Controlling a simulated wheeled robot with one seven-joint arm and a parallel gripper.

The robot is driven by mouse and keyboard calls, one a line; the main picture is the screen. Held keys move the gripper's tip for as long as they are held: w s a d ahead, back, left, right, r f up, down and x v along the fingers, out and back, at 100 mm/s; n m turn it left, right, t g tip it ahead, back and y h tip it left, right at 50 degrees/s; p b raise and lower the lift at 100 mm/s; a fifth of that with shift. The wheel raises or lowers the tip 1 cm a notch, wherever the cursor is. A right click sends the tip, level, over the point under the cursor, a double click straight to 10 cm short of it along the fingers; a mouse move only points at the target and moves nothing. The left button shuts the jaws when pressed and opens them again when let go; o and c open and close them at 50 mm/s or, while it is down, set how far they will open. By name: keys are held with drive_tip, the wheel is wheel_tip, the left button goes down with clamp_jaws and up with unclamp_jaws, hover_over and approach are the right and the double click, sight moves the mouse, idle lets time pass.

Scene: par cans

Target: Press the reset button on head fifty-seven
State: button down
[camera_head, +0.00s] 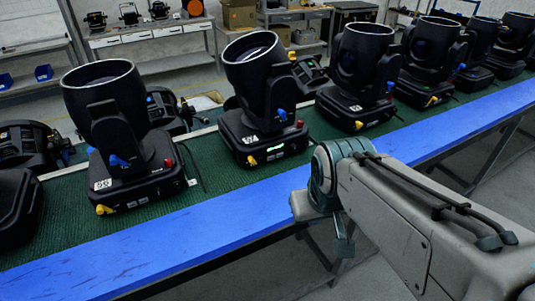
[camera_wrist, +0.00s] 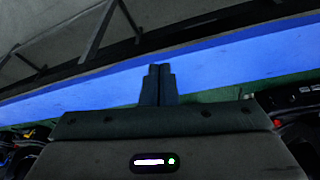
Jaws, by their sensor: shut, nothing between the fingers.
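A row of black moving heads stands upright on the green mat. The left head (camera_head: 112,130) has a white label (camera_head: 102,184) that I cannot read surely. The second head (camera_head: 263,100) has a label (camera_head: 250,140) that seems to begin with 5; its last digit is unclear. The third head (camera_head: 358,75) also has a small white label. Red knobs show on the right sides of the left head (camera_head: 169,162) and second head (camera_head: 299,123); I cannot tell which part is a reset button. My gripper (camera_wrist: 158,68) is shut and empty, its fingers against the blue strip and green mat in the wrist view.
A blue strip (camera_head: 175,240) edges the bench along the green mat (camera_head: 60,235). More heads crowd the right end, and black gear lies behind and left. A back bench (camera_head: 150,32) holds small lamps. Floor shows in front of the bench.

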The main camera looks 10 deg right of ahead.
sight(271, 158)
drive_tip(key=w+f+n+t, duration=0.1)
drive_tip(key=w+f+n, duration=0.3)
drive_tip(key=w, duration=0.3)
drive_tip(key=w+f+n+t+y+b, duration=0.1)
drive_tip(key=w+f+n+t, duration=0.1)
drive_tip(key=w+f+n, duration=0.2)
drive_tip(key=w+d+f+n+t+b, duration=0.1)
drive_tip(key=w+f+n, duration=0.3)
drive_tip(key=w, duration=0.6)
drive_tip(key=shift+f+n+t, duration=0.15)
drive_tip(key=shift+n+t, duration=0.35)
drive_tip(key=shift+t, duration=0.1)
drive_tip(key=shift+w, duration=0.15)
drive_tip(key=shift+w+a+b, duration=0.25)
drive_tip(key=shift+w+a, duration=0.2)
drive_tip(key=shift+w, duration=0.9)
drive_tip(key=shift+w+a+b, duration=0.25)
drive_tip(key=shift+w+a, duration=0.2)
drive_tip(key=shift+w, duration=0.95)
drive_tip(key=shift+w+a+b, duration=0.25)
drive_tip(key=shift+w+a, duration=0.2)
drive_tip(key=shift+w, duration=0.9)
drive_tip(key=shift+w+a, duration=0.1)
drive_tip(key=shift+w, duration=0.3)
